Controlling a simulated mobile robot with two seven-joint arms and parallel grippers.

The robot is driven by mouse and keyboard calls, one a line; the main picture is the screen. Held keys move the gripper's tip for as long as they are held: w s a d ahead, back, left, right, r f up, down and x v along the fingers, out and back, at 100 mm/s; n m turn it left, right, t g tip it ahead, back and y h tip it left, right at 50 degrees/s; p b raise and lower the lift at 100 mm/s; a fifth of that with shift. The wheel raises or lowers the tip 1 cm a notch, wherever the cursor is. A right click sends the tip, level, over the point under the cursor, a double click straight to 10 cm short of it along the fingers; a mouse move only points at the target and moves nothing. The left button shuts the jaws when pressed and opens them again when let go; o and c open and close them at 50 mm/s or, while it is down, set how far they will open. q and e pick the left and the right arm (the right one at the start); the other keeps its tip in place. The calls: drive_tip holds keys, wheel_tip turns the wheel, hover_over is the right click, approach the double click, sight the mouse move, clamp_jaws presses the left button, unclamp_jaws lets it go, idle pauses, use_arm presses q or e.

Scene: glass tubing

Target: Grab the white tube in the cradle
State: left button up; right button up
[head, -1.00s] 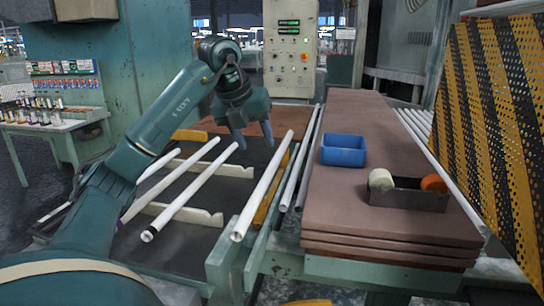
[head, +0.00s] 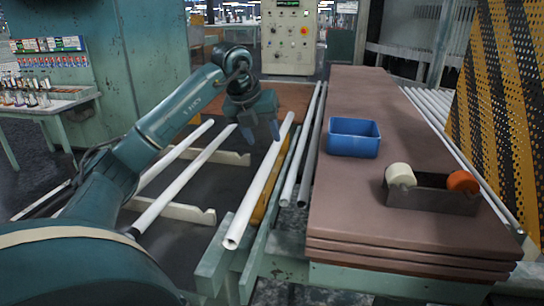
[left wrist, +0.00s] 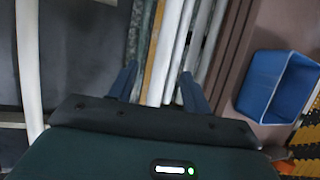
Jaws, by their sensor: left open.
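A thick white tube (head: 260,185) lies lengthwise along the green rail, with its hollow end towards me. Two thinner white tubes, a right one (head: 182,180) and a left one (head: 177,155), lie to its left across pale notched supports (head: 190,213). My left gripper (head: 260,133) is open and points down by the far part of the thick tube, its right finger close to or overlapping it in the picture. In the left wrist view a white tube (left wrist: 165,50) runs between the open fingers (left wrist: 158,75). I cannot tell the height gap. My right gripper is out of view.
Two grey-white tubes (head: 308,155) lie just right of the thick tube. Beyond them is a brown stacked bench (head: 345,210) with a blue bin (head: 352,138) and a metal holder (head: 432,198) with white and orange rolls. A control cabinet (head: 290,40) stands behind.

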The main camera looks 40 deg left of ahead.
sight(271, 150)
use_arm(q)
drive_tip(key=x, duration=0.5)
drive_tip(key=shift+w+d+f, duration=0.1)
drive_tip(key=shift+w+f, duration=0.15)
drive_tip(key=shift+w, duration=0.05)
drive_tip(key=shift+r, duration=0.1)
clamp_jaws()
